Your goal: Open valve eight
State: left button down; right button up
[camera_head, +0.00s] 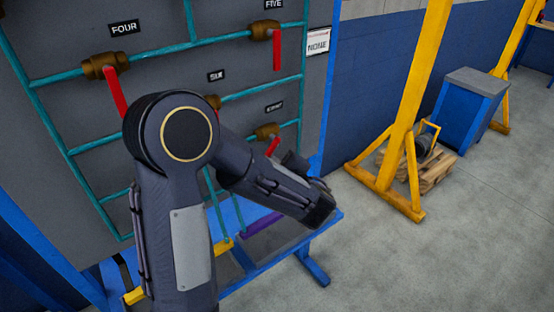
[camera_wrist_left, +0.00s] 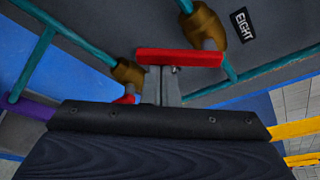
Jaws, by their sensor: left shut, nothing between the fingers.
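Valve eight is a brass body (camera_wrist_left: 205,27) on a teal pipe, beside the black EIGHT label (camera_wrist_left: 242,25) in the left wrist view. Its red handle (camera_wrist_left: 180,58) lies crosswise to the pipe. In the head view the valve (camera_head: 267,131) and part of its red handle (camera_head: 273,146) show just past my left arm. My left gripper (camera_wrist_left: 161,72) is shut and empty, its tips at the left half of the red handle. I cannot tell whether they touch it. My right gripper is not in view.
Other brass valves with red handles are on the panel: four (camera_head: 104,66), five (camera_head: 264,31), and six (camera_head: 212,101), partly behind my arm. A second brass valve (camera_wrist_left: 128,72) is close left of the fingers. A yellow frame (camera_head: 412,120) stands right; the floor between is clear.

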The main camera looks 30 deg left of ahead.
pick_arm(q)
jog(key=r+m+g+p, duration=0.1)
jog(key=m+p, duration=0.1)
jog(key=s+r+m+g+p, duration=0.1)
jog(key=p, duration=0.1)
jog(key=s+a+r+m+g+p, duration=0.1)
jog(key=m+p, duration=0.1)
jog(key=p, duration=0.1)
jog(key=shift+s+m+y, duration=0.15)
jog(key=shift+m+y, duration=0.15)
jog(key=shift+r, duration=0.1)
dwell(0.7)
